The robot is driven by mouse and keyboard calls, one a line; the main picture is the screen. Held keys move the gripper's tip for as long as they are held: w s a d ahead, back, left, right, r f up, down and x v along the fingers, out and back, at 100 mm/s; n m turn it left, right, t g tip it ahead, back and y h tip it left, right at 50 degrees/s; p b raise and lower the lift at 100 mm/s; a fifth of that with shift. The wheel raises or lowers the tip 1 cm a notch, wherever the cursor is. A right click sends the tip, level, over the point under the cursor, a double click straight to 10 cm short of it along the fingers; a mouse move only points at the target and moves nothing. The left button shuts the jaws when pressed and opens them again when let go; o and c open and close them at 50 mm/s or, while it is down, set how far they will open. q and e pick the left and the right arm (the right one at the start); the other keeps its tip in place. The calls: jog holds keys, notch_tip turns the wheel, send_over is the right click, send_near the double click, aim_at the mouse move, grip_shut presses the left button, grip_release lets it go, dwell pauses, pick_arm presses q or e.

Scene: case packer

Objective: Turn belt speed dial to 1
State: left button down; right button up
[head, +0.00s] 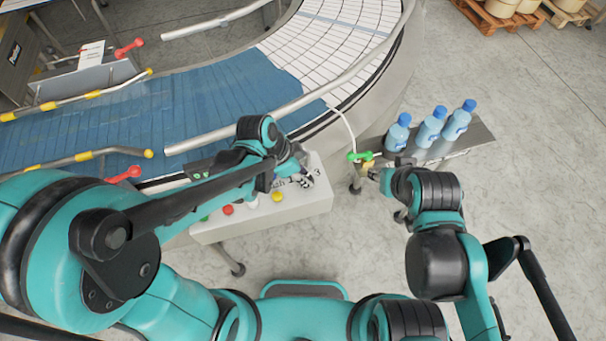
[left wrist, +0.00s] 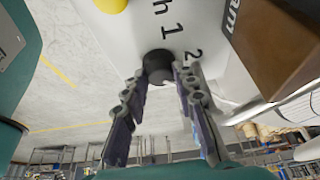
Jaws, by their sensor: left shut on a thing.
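The belt speed dial is a round black knob (left wrist: 158,66) on the pale face of the control panel (head: 262,222). In the left wrist view the numbers 1 and 2 are printed beside it, and its pointer mark cannot be made out. My left gripper (head: 305,180) is over the right part of the panel in the head view, where the dial is mostly hidden. In the left wrist view its fingertips (left wrist: 161,76) are on both sides of the dial, shut on it. My right gripper (head: 376,173) is right of the panel, its fingers too small to read.
A yellow button (head: 278,197) and a red button (head: 228,210) are on the panel. A green handle (head: 360,156) is close to my right gripper. Three blue-capped bottles (head: 430,127) stand on a narrow shelf (head: 475,140). The curved conveyor (head: 325,45) runs behind.

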pick_arm(q)
jog(key=n, duration=0.2)
jog(key=n+t, duration=0.1)
jog(key=n+t+y+b, duration=0.1)
jog(key=n, duration=0.1)
jog(key=shift+s+d+n, duration=0.2)
jog(key=shift+s+n, duration=0.05)
jog(key=shift+n, duration=0.05)
jog(key=n, duration=0.1)
jog(key=n+y, duration=0.1)
jog(key=n, duration=0.1)
jog(key=n+t+y+b, duration=0.1)
jog(key=n, duration=0.1)
jog(key=shift+d, duration=0.25)
jog(key=n+y, duration=0.1)
jog(key=n, duration=0.2)
jog(key=n+y+b, duration=0.1)
jog(key=n, duration=0.1)
jog(key=shift+d+n, duration=0.2)
jog(key=shift+n, duration=0.2)
jog(key=shift+d+n+y+b, duration=0.15)
jog(key=shift+n+y+b, duration=0.75)
jog(key=shift+n, duration=1.3)
jog(key=shift+g, duration=0.3)
jog(key=c, duration=1.2)
grip_release()
